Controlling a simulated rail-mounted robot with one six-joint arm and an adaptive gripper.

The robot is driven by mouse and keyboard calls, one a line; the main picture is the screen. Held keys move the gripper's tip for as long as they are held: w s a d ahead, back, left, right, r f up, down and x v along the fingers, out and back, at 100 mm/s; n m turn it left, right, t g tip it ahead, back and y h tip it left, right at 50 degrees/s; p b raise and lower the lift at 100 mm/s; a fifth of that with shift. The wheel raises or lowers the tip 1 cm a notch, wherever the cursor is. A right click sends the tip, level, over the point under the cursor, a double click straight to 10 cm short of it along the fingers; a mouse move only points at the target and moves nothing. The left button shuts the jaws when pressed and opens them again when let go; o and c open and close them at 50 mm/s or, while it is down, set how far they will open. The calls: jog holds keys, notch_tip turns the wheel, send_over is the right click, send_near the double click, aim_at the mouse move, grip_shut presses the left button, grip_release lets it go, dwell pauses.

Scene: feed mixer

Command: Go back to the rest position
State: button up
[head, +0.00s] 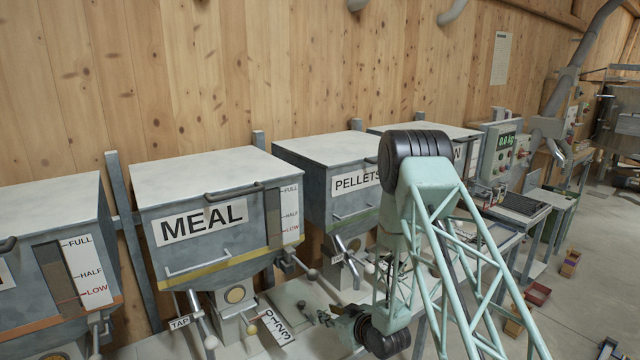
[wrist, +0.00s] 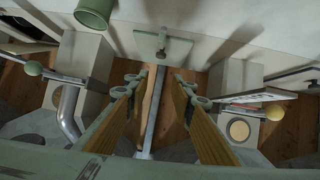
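My gripper (wrist: 157,88) shows in the wrist view with its two yellow-padded fingers apart and nothing held between them. A grey bar (wrist: 152,115) runs behind the gap between the fingers, and I cannot tell how far below it lies. A flat green plate (wrist: 163,48) is just beyond the fingertips. In the head view my pale green arm stands in front of the pellets bin (head: 325,160), bent down to the bench, and its end is partly hidden among dark parts.
The meal bin (head: 205,215) stands left of my arm, with levers and a tap label (head: 180,323) below it. A green cup (wrist: 93,12) is at the wrist view's top left. Open floor (head: 590,290) lies at right.

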jog(key=s+d+r+h+b, duration=0.1)
jog(key=d+r, duration=0.2)
jog(key=r, duration=0.3)
jog(key=s+d+r+m+g+h, duration=0.1)
jog(key=d+r, duration=0.2)
jog(key=r, duration=0.3)
jog(key=s+d+r+h+b, duration=0.1)
jog(key=d+r, duration=0.2)
jog(key=r, duration=0.4)
jog(key=s+d+r+m+g+h+b, duration=0.1)
jog(key=s+d+r, duration=0.2)
jog(key=s+r, duration=0.4)
jog(key=s+d+r+m+g+h+b, duration=0.1)
jog(key=s+d+r+h, duration=0.15)
jog(key=s+r, duration=0.4)
jog(key=s+d+r+m+g+b, duration=0.15)
jog(key=s+r, duration=0.25)
jog(key=s, duration=0.6)
jog(key=s+d+r+m, duration=0.1)
jog(key=s+d+r, duration=0.3)
jog(key=s, duration=0.7)
jog(key=s+a+r+m+g+b, duration=0.1)
jog(key=s+a+r+g, duration=0.1)
jog(key=s, duration=2.2)
jog(key=shift+y, duration=0.25)
jog(key=shift+c, duration=0.3)
